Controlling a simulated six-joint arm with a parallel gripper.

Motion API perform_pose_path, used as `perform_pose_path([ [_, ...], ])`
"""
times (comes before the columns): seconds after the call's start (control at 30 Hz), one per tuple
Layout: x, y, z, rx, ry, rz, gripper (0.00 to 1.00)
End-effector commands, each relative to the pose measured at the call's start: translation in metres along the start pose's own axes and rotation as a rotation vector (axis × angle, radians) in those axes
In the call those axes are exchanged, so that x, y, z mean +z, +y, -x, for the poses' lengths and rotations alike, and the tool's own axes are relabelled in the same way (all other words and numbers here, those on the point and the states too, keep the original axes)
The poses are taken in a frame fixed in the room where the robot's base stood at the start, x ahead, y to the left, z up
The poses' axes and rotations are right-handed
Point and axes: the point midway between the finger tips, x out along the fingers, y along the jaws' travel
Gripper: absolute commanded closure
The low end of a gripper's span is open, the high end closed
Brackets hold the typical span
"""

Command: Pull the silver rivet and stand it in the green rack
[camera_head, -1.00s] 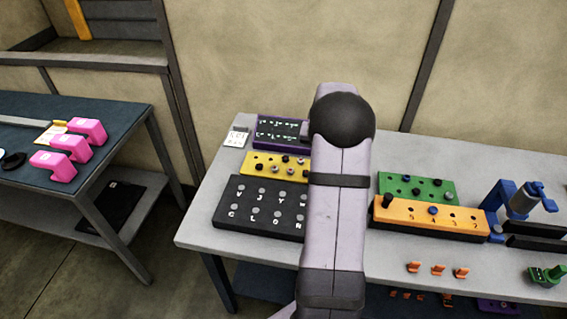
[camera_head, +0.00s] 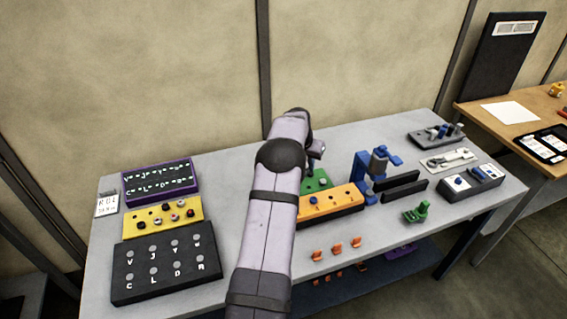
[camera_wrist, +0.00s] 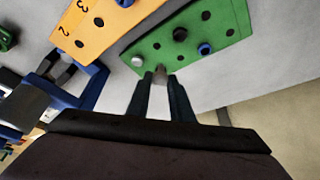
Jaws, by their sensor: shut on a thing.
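The green rack (camera_head: 322,176) stands behind the orange block and is partly hidden by my arm. In the wrist view the rack (camera_wrist: 224,18) shows open holes, a black rivet (camera_wrist: 180,34), a blue rivet (camera_wrist: 205,48) and a pale silver-looking rivet (camera_wrist: 138,61) near its edge. My gripper (camera_wrist: 160,80) is shut on a small grey-brown rivet (camera_wrist: 160,71) at that edge of the rack. I cannot tell whether the held rivet is in a hole or above the rack. In the head view my arm hides most of the gripper (camera_head: 317,150).
The orange numbered block (camera_head: 345,198) is in front of the rack. A blue clamp fixture (camera_head: 366,180) stands to its right. Yellow (camera_head: 140,219) and black lettered (camera_head: 160,270) blocks are at the left. Orange clips (camera_head: 336,248) lie near the front edge.

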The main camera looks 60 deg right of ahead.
Motion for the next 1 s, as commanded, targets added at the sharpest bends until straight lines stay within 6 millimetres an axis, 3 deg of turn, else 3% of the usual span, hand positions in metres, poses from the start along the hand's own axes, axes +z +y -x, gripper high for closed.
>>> perform_pose_path([
  [0.17,-0.005,0.013,-0.002,0.010,0.000,-0.024,1.00],
  [0.53,-0.002,0.013,-0.009,0.010,0.000,-0.024,1.00],
  [1.0,0.013,0.013,-0.045,0.010,0.000,-0.024,1.00],
])
